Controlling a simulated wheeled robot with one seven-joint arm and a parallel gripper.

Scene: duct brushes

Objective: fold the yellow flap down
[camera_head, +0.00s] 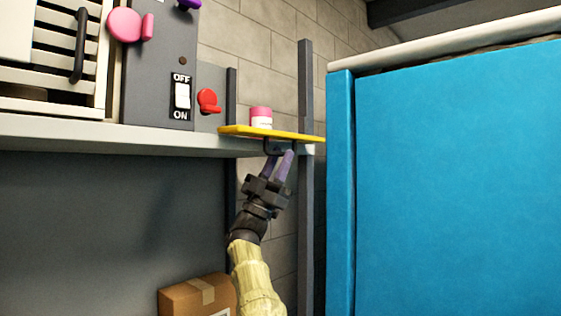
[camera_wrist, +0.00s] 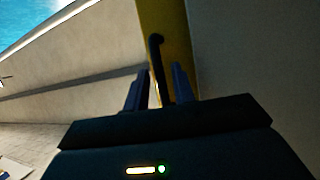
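The yellow flap (camera_head: 290,136) stands out level at the right end of the grey shelf, and it also shows in the wrist view (camera_wrist: 178,30). A pink and white jar (camera_head: 261,118) appears to stand on it. A dark bar handle (camera_wrist: 158,65) hangs from the flap's underside. My gripper (camera_head: 280,154) is just below the flap, pointing up. In the wrist view my purple fingers are apart, one on each side of the handle, with gaps beside it. I cannot tell whether either finger touches it.
The grey shelf (camera_head: 120,138) carries a panel with an OFF/ON switch (camera_head: 182,95) and a red knob (camera_head: 208,101). A dark upright post (camera_head: 306,200) stands close right of my gripper. A large blue block (camera_head: 450,180) fills the right. A cardboard box (camera_head: 190,298) sits low beside my arm.

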